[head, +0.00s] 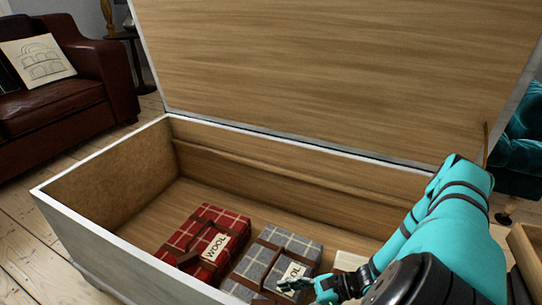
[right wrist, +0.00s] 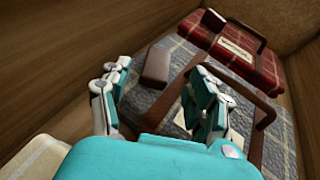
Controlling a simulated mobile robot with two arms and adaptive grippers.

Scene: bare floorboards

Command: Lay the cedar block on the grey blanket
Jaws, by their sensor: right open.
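The grey plaid blanket (head: 278,248), strapped and labelled "WOOL", lies folded on the floor of the open chest. It also shows in the right wrist view (right wrist: 178,108). A small brown block, which looks like the cedar block (right wrist: 156,65), lies on the grey blanket near its edge in the right wrist view. I cannot make it out in the head view. My right gripper (head: 305,285) is over the near right part of the grey blanket. Its fingers (right wrist: 163,80) are spread, with the block just beyond them and nothing held. My left gripper is out of view.
A red plaid blanket (head: 203,238) lies left of the grey one, and a cream folded item (head: 350,261) lies right of it. The chest's walls (head: 100,222) surround them; its lid (head: 330,70) stands open. A wooden box edge (head: 524,250) shows at right.

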